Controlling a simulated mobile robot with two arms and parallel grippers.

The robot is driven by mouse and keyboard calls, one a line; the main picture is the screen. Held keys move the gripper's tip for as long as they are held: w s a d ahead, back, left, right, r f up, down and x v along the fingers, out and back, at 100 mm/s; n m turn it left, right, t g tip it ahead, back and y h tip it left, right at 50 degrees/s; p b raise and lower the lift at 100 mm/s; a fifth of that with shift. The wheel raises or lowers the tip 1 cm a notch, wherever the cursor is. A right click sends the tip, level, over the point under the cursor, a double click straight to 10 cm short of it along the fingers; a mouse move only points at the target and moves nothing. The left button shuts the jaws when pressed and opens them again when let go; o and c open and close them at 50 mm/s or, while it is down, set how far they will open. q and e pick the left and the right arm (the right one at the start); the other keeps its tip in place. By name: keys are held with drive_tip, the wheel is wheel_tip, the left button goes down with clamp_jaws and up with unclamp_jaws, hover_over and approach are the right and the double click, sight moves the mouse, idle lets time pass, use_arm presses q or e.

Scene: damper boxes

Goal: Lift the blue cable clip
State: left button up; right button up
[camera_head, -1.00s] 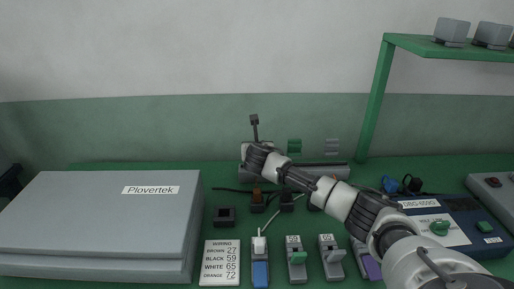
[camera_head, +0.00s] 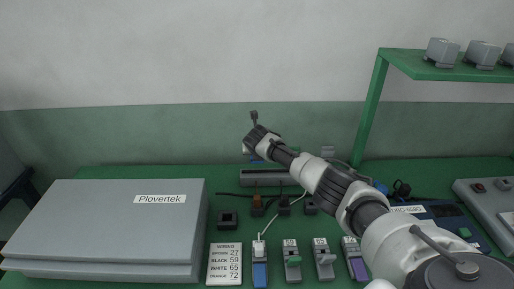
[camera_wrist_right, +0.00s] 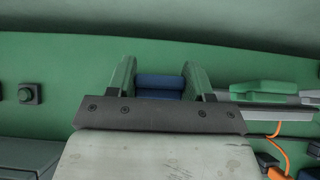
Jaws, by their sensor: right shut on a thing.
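The blue cable clip (camera_wrist_right: 160,85) shows in the right wrist view as a dark blue block between the two green-looking fingers of my right gripper (camera_wrist_right: 160,82). The gripper is shut on it. In the head view my right gripper (camera_head: 250,150) is at the back of the bench, above the grey rail (camera_head: 270,178). There the arm and wrist mostly hide the clip; only a small bluish patch shows below the wrist. My left gripper is not in view.
A large grey Plovertek box (camera_head: 110,225) fills the left. A wiring card (camera_head: 225,264), several labelled modules and dark sockets stand at the front middle. A blue device (camera_head: 445,215) is at the right. A green shelf (camera_head: 440,68) with grey boxes rises at the back right.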

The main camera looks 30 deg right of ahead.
drive_tip(key=shift+w+d+g, duration=0.1)
drive_tip(key=shift+w+g, duration=0.1)
drive_tip(key=shift+g, duration=0.1)
idle(0.4)
drive_tip(key=o, duration=0.9)
drive_tip(key=shift+o, duration=0.2)
drive_tip(key=v, duration=1)
drive_tip(key=shift+r+p, duration=0.35)
drive_tip(key=shift+r, duration=0.05)
drive_tip(key=shift+s+y, duration=0.15)
drive_tip(key=shift+y, duration=0.15)
